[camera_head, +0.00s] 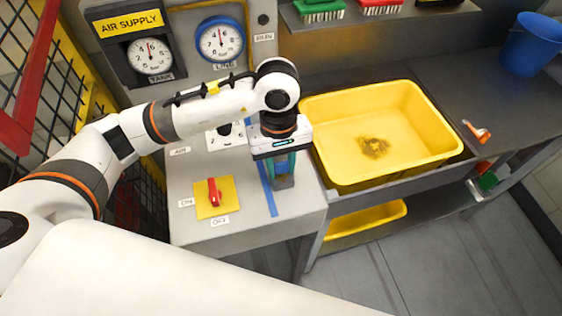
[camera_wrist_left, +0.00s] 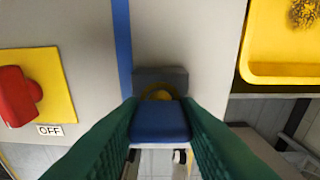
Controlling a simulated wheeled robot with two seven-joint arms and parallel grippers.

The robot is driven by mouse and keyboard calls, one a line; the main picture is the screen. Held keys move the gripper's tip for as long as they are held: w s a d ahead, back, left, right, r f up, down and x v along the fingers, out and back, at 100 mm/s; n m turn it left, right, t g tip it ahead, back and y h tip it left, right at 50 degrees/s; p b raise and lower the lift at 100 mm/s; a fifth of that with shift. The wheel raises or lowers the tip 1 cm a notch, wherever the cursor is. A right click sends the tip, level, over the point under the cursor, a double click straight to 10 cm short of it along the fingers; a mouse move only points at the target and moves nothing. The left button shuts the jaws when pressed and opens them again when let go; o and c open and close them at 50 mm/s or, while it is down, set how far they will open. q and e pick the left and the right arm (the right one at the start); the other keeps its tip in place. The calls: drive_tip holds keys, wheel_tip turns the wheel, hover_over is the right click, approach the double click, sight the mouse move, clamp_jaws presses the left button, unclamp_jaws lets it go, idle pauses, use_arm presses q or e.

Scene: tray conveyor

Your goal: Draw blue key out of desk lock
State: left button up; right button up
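The blue key (camera_wrist_left: 160,124) is seen from behind in the left wrist view, its head between the two green finger pads. My left gripper (camera_head: 281,167) points down over the right part of the grey desk, and its pads touch both sides of the key (camera_wrist_left: 160,108). The desk lock is a dark grey block (camera_wrist_left: 160,77) with a yellow ring (camera_wrist_left: 158,93) just beyond the key head. It also shows below the fingers in the head view (camera_head: 284,183). The key's shaft is hidden, so how deep it sits cannot be told. My right gripper is not in view.
A red switch (camera_head: 214,191) on a yellow plate and a blue stripe (camera_head: 267,187) lie left of the lock. A yellow tub (camera_head: 315,147) stands close on the right. Gauges (camera_head: 220,40) are at the back; a blue bucket (camera_head: 532,42) is far right.

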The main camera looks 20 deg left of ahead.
sight(282, 164)
use_arm(q)
drive_tip(key=shift+c, duration=0.6)
drive_tip(key=shift+r, duration=0.15)
drive_tip(key=shift+r, duration=0.1)
drive_tip(key=shift+r, duration=0.6)
drive_tip(key=shift+r+p, duration=0.4)
drive_tip(key=shift+r, duration=0.55)
drive_tip(key=shift+r, duration=0.15)
drive_tip(key=shift+r+p, duration=0.45)
drive_tip(key=shift+r, duration=1.15)
drive_tip(key=shift+s+a+r, duration=0.1)
drive_tip(key=shift+a+r, duration=0.15)
drive_tip(key=shift+r, duration=0.25)
